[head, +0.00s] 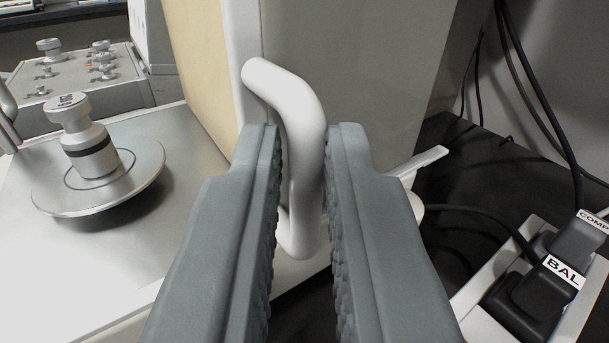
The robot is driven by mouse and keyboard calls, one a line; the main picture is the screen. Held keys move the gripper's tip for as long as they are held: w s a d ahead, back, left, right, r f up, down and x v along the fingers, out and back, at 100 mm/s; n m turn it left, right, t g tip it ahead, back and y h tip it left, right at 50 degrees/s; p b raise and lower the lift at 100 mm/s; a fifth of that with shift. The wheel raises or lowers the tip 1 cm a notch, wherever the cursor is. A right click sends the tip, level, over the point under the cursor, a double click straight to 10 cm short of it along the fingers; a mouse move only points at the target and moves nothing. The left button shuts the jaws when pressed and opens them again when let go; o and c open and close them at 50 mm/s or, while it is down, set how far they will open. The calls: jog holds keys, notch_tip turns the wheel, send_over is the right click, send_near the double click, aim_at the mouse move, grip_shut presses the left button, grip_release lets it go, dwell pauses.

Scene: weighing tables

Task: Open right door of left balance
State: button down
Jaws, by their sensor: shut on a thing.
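My gripper (303,140) has its two grey fingers on either side of a white bent door handle (304,185) and is shut on it. The handle is fixed at its top to the white front edge of the right door (244,45) of the balance. The grey, see-through door panel (360,60) runs back to the right of that edge. To the left is the balance's round metal pan (140,185) with a steel weight (85,140) standing on it. No glass shows between the door edge and the pan.
A power strip (475,312) with plugs labelled BAL (560,272) and COMP (590,222) lies at the lower right. Black cables (535,85) hang behind it. A tray of several small weights (85,75) stands at the back left.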

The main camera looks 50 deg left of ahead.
jog(key=c, duration=1.5)
grip_release()
notch_tip(320, 180, up, 10)
jog(key=shift+r, duration=0.1)
jog(key=s+d+r+m+t+h, duration=0.35)
jog(key=s+d+r, duration=0.45)
jog(key=s, duration=0.3)
jog(key=s+d+r+m+t+h, duration=0.3)
jog(key=s+d+r+t+h, duration=0.2)
jog(key=s+d+r, duration=0.45)
jog(key=s+d+f+m+h, duration=0.1)
jog(key=s+f, duration=0.3)
jog(key=s, duration=0.6)
jog(key=s+d+f+m+g+h, duration=0.1)
jog(key=s+d+f+m+h, duration=0.1)
jog(key=s, duration=0.8)
jog(key=s+d+f+m+h, duration=0.1)
jog(key=s+d+f+h, duration=0.2)
jog(key=s, duration=0.7)
jog(key=shift+s+f+m+g, duration=0.15)
jog(key=shift+s+f+g, duration=0.05)
jog(key=shift+f, duration=0.5)
jog(key=shift+s+f+m+g, duration=0.1)
jog(key=shift+s+f+g, duration=0.05)
jog(key=shift+f, duration=0.55)
